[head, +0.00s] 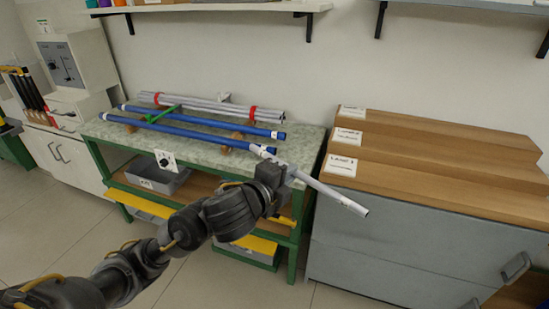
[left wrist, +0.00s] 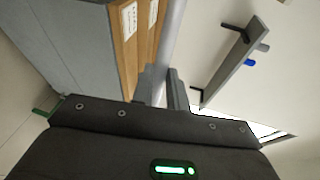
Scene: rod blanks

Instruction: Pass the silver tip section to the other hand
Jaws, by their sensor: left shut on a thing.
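The silver tip section (head: 335,196) is a thin, straight grey rod. My left gripper (head: 284,174) is shut on it, in front of the green bench's right end. The rod slants down to the right, with its free end in the air before the grey cabinet. In the left wrist view the silver tip section (left wrist: 172,38) runs up from between the jaws (left wrist: 163,92). My right gripper is not in view.
The green-framed bench (head: 310,141) holds blue rods (head: 190,120) and silver rods with red bands (head: 210,103) on wooden supports. A grey cabinet (head: 400,240) with stepped wooden tops (head: 430,175) and labels stands at right. Grey bins (head: 160,180) sit below the bench. A wall shelf (head: 215,7) is above.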

